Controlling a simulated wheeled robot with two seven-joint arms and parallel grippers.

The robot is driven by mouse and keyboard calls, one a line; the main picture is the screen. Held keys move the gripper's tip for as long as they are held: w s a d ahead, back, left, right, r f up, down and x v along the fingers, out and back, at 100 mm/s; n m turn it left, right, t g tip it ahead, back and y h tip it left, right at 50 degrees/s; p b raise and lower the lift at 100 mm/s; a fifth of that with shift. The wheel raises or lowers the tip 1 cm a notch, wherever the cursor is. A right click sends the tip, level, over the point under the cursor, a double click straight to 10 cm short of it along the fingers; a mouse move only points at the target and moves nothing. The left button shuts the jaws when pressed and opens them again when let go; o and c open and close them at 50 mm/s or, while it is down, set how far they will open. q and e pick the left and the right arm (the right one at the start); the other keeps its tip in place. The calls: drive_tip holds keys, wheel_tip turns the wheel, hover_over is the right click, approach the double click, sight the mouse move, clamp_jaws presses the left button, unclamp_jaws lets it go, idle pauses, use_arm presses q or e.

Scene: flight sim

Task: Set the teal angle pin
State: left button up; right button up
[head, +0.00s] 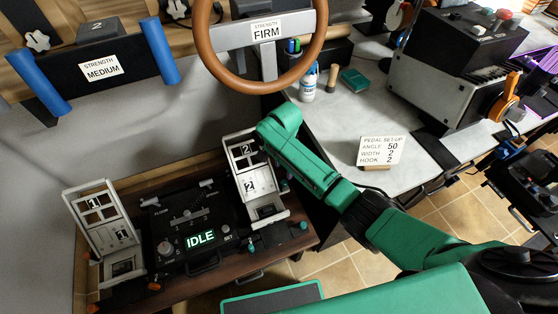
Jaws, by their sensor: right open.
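The right pedal (246,176), a white frame with "2" labels, stands tilted on the dark pedal base. Small teal parts sit on its right side: one by the pedal's edge (284,186) and one lower down at the base (303,226). I cannot tell for sure which is the angle pin. My right gripper (264,137) is at the upper right edge of the right pedal, at the end of my green arm. It is open; its fingers are mostly hidden and I see nothing held. My left gripper is not in view.
The sign (381,151) reads angle 50, width 2, hook 2. The centre panel (195,225) shows IDLE. The left pedal (100,217) has orange parts. The steering wheel (210,62) hangs above. A white bottle (308,86) and teal box (354,80) stand on the grey counter.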

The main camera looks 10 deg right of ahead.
sight(284, 182)
drive_tip(key=f, duration=0.1)
drive_tip(key=s+f+b, duration=0.1)
drive_tip(key=f, duration=0.2)
drive_tip(key=shift+s+d+f+b, duration=0.1)
drive_tip(key=shift+s+f+b, duration=0.15)
drive_tip(key=shift+b, duration=0.15)
drive_tip(key=shift+w+f, duration=0.25)
drive_tip(key=shift+f, duration=0.8)
drive_tip(key=shift+r, duration=0.1)
drive_tip(key=shift+c, duration=0.9)
drive_tip(key=c, duration=0.5)
clamp_jaws()
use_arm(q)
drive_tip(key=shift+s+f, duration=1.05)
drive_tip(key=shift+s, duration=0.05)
